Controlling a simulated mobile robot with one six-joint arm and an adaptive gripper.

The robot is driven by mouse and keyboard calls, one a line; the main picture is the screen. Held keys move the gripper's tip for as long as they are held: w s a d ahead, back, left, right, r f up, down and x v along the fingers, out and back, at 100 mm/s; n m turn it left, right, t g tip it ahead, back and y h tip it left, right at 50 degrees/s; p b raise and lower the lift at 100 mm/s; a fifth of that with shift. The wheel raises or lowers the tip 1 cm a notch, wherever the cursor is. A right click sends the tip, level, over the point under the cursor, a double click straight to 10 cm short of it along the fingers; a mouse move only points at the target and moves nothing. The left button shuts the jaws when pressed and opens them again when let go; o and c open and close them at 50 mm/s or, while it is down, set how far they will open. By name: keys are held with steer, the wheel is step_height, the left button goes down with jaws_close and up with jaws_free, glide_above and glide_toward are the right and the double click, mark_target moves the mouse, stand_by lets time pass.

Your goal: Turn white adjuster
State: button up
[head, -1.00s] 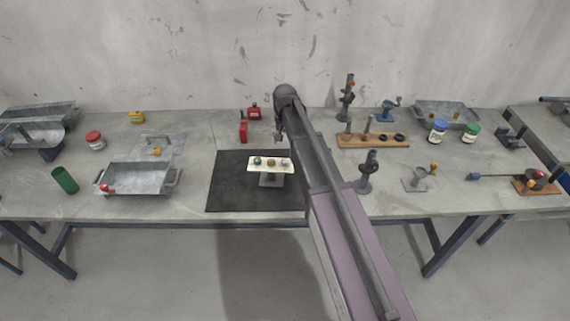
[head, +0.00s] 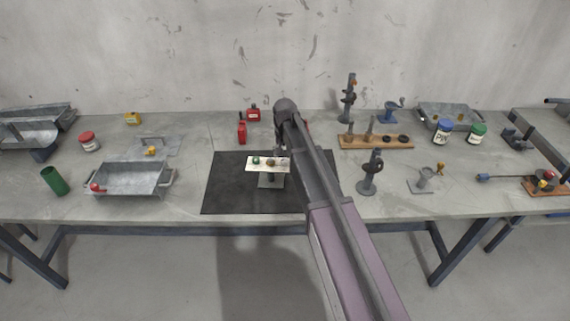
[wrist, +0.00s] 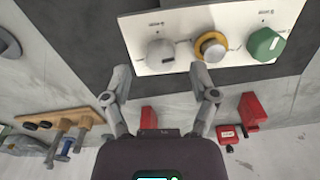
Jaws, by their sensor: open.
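The yellow-orange adjuster (wrist: 210,46) is in the middle and the green adjuster (wrist: 266,44) at the right. In the head view the panel (head: 251,167) has green at left; my gripper (head: 280,150) partly hides its right end. In the wrist view my gripper (wrist: 160,74) is open and empty, its fingertips either side of the white adjuster's line, apparently short of it.
The black mat (head: 225,187) is otherwise clear around the panel. Red containers (head: 242,133) stand behind it. A wooden rack (head: 376,142) and a dark metal stand (head: 370,172) are to the right. A metal tray (head: 128,180) is to the left.

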steer(key=shift+f+b, duration=0.85)
steer(key=shift+f, duration=0.3)
jaws_close()
